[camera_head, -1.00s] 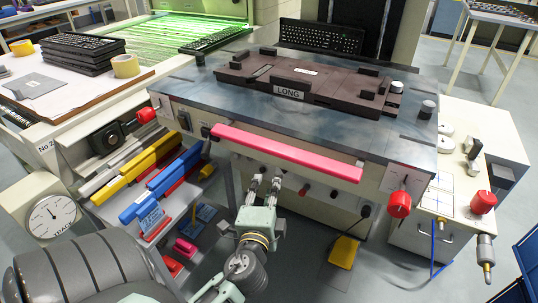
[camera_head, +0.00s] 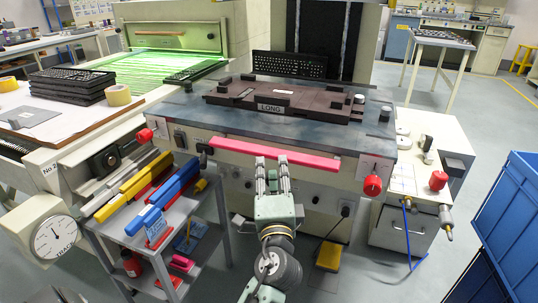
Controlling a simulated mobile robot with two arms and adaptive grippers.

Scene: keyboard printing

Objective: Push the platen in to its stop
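The platen is a dark blue-grey slab (camera_head: 185,112) on the printing machine, carrying a brown fixture (camera_head: 225,97) marked LONG. A pink bar (camera_head: 229,146) runs along its front edge. My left gripper (camera_head: 271,160) is in front of the machine, fingers pointing up and forward. Its two fingers stand apart with a narrow gap and nothing visible between them. The fingertips overlap the lower edge of the pink bar near its middle; I cannot tell whether they touch it. My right gripper is not in view.
Red knobs flank the front, one at left (camera_head: 144,135) and one at right (camera_head: 372,185). A grey cart (camera_head: 190,215) with yellow and blue bars stands at lower left. A white cabinet (camera_head: 400,235) and blue crates (camera_head: 510,215) are at right. A black keyboard (camera_head: 290,65) stands behind the platen.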

